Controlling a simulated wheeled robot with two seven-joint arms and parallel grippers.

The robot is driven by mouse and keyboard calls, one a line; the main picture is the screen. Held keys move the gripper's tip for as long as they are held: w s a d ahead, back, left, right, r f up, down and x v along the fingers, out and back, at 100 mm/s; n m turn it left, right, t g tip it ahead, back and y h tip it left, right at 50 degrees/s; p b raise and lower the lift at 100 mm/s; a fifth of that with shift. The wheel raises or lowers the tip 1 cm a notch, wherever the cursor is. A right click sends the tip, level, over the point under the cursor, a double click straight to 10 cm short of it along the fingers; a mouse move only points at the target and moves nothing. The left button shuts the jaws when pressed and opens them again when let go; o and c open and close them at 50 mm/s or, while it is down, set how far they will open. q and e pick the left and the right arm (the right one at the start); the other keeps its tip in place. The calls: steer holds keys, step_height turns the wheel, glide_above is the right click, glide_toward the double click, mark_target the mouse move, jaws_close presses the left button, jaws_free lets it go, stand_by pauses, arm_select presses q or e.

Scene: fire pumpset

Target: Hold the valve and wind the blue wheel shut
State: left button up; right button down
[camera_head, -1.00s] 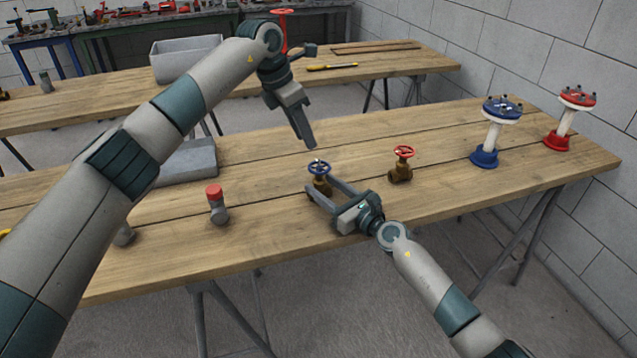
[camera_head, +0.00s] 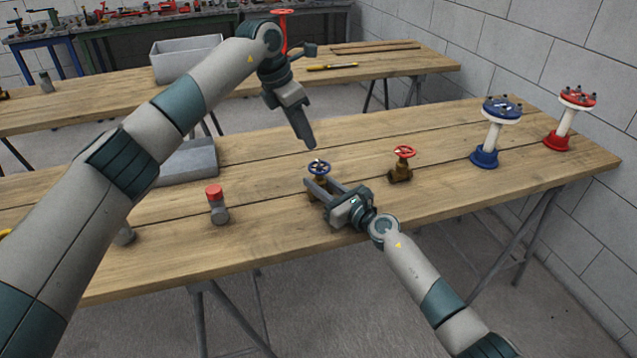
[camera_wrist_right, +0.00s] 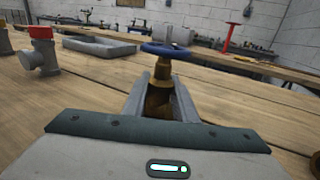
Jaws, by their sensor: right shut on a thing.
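The brass valve with the blue wheel (camera_head: 319,168) stands upright on the near wooden table. My right gripper (camera_head: 322,188) is low at the table, shut on the valve's brass body below the wheel. In the right wrist view the brass body (camera_wrist_right: 158,100) sits between the two fingers, with the blue wheel (camera_wrist_right: 167,49) above them. My left gripper (camera_head: 308,142) hangs above and slightly left of the blue wheel, pointing down and apart from it. Its fingers look close together, but I cannot tell whether they are open or shut.
A brass valve with a red wheel (camera_head: 402,164) stands just to the right. A red-capped grey fitting (camera_head: 216,204) stands to the left, with a grey tray (camera_head: 190,163) behind it. Blue (camera_head: 485,157) and red (camera_head: 557,141) flanged stands are at the far right.

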arm_select(q)
steer(key=o, duration=0.9)
steer(key=shift+d+f, duration=0.1)
steer(key=shift+c, duration=0.2)
steer(key=s+d+m+t+h, duration=0.1)
steer(key=s+d+m+h, duration=0.2)
steer(key=d+h, duration=0.35)
steer(key=s+d+m+h, duration=0.2)
steer(key=s+d+h, duration=0.1)
steer(key=d+h, duration=0.3)
steer(key=n+t+y, duration=0.7)
steer(key=n+t, duration=0.4)
steer(key=t, duration=0.2)
glide_toward(313, 172)
steer(key=x, duration=0.4)
steer(key=shift+w+d, duration=0.25)
steer(key=shift+w, duration=0.1)
